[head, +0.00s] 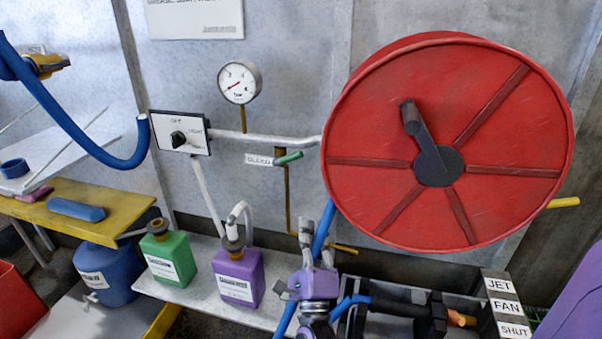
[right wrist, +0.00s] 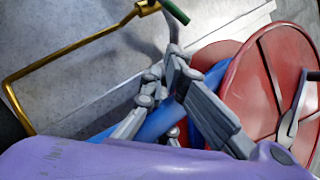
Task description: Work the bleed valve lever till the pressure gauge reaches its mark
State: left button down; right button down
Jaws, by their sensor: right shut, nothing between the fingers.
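The bleed valve lever (head: 289,158) is a short green handle on a thin brass pipe, beside a small white label. The lever also shows at the top of the right wrist view (right wrist: 175,11). The round white pressure gauge (head: 239,81) is above it; its red needle seems to point to the lower left, and its mark is too small to tell. My right gripper (head: 306,226) is below the lever, apart from it, fingers pointing up. In the right wrist view its fingers (right wrist: 172,60) are shut and empty. My left gripper is not in view.
A large red reel (head: 520,150) with a crank is close on the right. A blue hose (head: 327,222) passes behind my right gripper. Green (head: 168,256) and purple (head: 238,278) bottles stand on the shelf to the left. A dial panel (head: 180,133) is left of the lever.

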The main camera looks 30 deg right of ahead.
aim_at(290, 156)
jog(key=w+d+r+m+p, duration=0.2)
jog(key=w+d+r+m, duration=0.1)
jog(key=w+r, duration=0.5)
jog(key=shift+w+d+m+y, duration=0.15)
jog(key=shift+w+m+y, duration=0.15)
jog(key=shift+w+m, duration=0.7)
jog(key=shift+d+r+n+y+p, duration=0.1)
jog(key=shift+r+n+y+p, duration=0.25)
jog(key=shift+n+p, duration=0.4)
jog(key=shift+r+n+y+p, duration=0.15)
jog(key=shift+n+y+p, duration=0.3)
